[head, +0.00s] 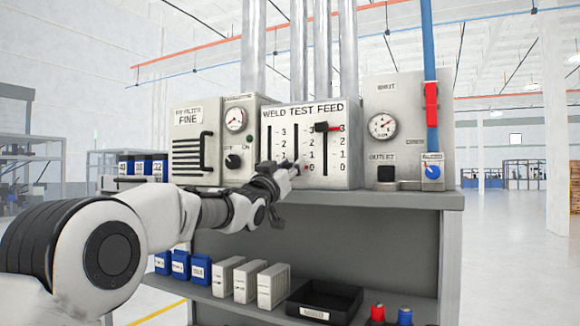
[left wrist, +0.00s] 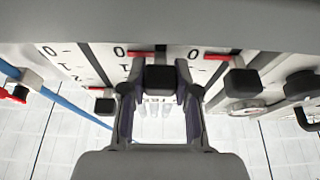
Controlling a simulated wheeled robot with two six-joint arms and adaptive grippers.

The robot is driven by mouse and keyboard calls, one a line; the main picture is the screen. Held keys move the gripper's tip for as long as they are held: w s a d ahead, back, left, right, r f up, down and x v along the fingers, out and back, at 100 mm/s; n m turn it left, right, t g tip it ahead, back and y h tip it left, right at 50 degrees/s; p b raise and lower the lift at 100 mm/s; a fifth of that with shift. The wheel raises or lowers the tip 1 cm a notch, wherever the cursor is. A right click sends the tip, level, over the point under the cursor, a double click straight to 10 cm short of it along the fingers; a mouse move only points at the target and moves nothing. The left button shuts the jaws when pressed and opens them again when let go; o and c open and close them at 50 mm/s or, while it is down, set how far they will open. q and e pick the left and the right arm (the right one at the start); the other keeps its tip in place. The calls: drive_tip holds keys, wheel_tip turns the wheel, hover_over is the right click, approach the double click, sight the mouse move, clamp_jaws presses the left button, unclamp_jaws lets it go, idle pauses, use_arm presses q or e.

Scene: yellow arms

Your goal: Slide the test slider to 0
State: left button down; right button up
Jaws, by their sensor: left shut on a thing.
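The WELD TEST FEED panel (head: 345,160) is a pale box with three vertical slots and scales from 0 to 3. My left gripper (head: 290,170) is at the bottom of the middle, test slot. In the left wrist view, which looks upside down, its fingers (left wrist: 160,85) are shut around the black test slider knob (left wrist: 160,78). The knob's red pointer (left wrist: 142,53) is level with its 0 mark. The feed slider (head: 322,127) stands up by 3. The weld slider (left wrist: 243,80) has its pointer by 0; my gripper hides it in the head view. My right gripper is not in view.
A fine-setting box (head: 196,130) with a gauge and an OFF/ON knob (head: 233,161) stands left of the panel. A gauge box with an outlet (head: 386,174) and a blue pipe (head: 428,50) are right. Blue and white boxes and a dark bin (head: 325,300) fill the lower shelf.

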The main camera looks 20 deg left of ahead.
use_arm(q)
drive_tip(key=shift+w+f, duration=0.15)
drive_tip(key=shift+f, duration=0.25)
drive_tip(key=c, duration=0.9)
unclamp_jaws()
drive_tip(key=shift+o, duration=0.3)
drive_tip(key=shift+r, duration=0.1)
drive_tip(key=v, duration=1.2)
